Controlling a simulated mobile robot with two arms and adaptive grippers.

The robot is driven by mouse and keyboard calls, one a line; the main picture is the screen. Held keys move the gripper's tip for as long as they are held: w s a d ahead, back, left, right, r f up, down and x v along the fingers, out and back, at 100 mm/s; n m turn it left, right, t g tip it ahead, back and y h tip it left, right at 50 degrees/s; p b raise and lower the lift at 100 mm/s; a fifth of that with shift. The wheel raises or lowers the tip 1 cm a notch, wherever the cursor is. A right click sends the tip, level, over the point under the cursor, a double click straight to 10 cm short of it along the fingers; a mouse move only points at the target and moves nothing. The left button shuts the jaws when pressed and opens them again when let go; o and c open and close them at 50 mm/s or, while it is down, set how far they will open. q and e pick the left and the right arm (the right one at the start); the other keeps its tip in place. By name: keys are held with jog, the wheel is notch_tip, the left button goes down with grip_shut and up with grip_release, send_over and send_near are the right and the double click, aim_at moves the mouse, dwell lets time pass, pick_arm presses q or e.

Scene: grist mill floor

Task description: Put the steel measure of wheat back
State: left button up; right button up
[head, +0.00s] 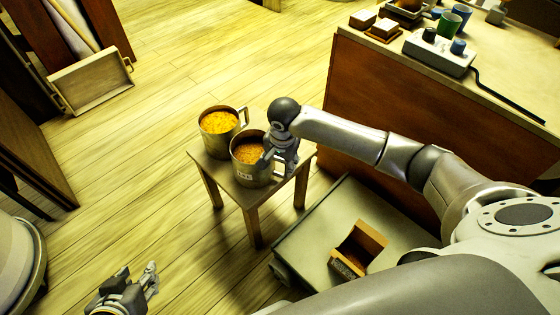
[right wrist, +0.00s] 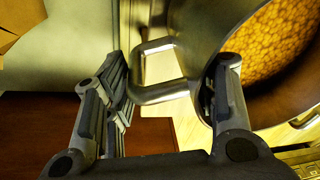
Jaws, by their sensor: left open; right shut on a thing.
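Two steel measures with handles are at a small wooden stool (head: 221,176). The nearer steel measure (head: 242,175) holds brown-gold grain, seemingly the wheat, and has a small pale label. My right gripper (head: 277,158) is shut on its handle. In the right wrist view the handle (right wrist: 162,93) lies between the fingers of my right gripper (right wrist: 170,75), with the measure upright to the right. I cannot tell whether its base touches the stool. The other measure (head: 222,145), with brighter yellow-orange grain, stands behind it at left. My left gripper (head: 138,277) is open and empty above the floor.
A wood-sided counter (head: 400,110) at upper right carries a grey device (head: 438,53), cups and blocks. A low grey platform (head: 318,225) holds a small open wooden box (head: 360,243). A wooden tray (head: 92,82) leans at upper left. The floor left of the stool is clear.

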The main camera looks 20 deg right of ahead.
pick_arm(q)
jog(key=shift+s, duration=0.1)
pick_arm(e)
jog(key=shift+w+r, duration=0.1)
pick_arm(q)
jog(key=shift+s+a+f, duration=0.1)
jog(key=shift+s+f, duration=0.05)
jog(key=shift+s, duration=0.05)
pick_arm(e)
jog(key=o, duration=1.6)
pick_arm(q)
jog(key=shift+w, duration=0.1)
